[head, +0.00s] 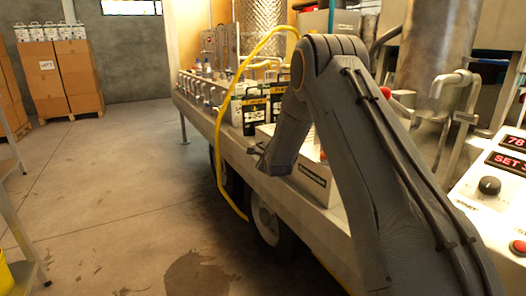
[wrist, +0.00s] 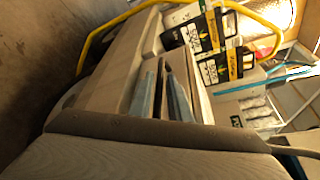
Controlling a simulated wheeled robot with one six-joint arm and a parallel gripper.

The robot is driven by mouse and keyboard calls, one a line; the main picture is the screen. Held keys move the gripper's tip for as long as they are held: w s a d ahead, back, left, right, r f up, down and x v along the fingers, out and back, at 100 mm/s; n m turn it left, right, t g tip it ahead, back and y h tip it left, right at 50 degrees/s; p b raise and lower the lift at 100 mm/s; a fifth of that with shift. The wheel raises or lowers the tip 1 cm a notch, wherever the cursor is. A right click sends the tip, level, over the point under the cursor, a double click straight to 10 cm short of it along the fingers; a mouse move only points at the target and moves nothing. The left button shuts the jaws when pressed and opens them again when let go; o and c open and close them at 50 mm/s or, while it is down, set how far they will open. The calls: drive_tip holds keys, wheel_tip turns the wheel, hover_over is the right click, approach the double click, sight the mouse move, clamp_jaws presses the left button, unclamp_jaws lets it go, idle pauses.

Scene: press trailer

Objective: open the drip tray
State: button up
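I cannot pick out the drip tray with certainty in either view. A pale box with a dark label (head: 313,181) sits on the trailer edge, partly behind my arm in the head view. The end of my arm reaches down beside it, over the trailer's side; the fingers do not show clearly there. In the wrist view my gripper (wrist: 163,97) has two blue-grey fingers with a gap between them and nothing clearly held. A pale, box-like surface (wrist: 128,62) lies just beyond the fingers; whether they touch it is unclear.
The trailer (head: 200,105) carries black-and-white labelled containers (head: 254,112), several taps and a steel tank (head: 262,25). A yellow hose (head: 219,150) hangs over its side. A control panel (head: 492,185) stands at right. Floor (head: 110,165) at left is mostly clear; cartons (head: 60,75) stand behind.

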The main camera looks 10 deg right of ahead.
drive_tip(key=shift+x, duration=0.85)
drive_tip(key=shift+c, duration=0.4)
clamp_jaws()
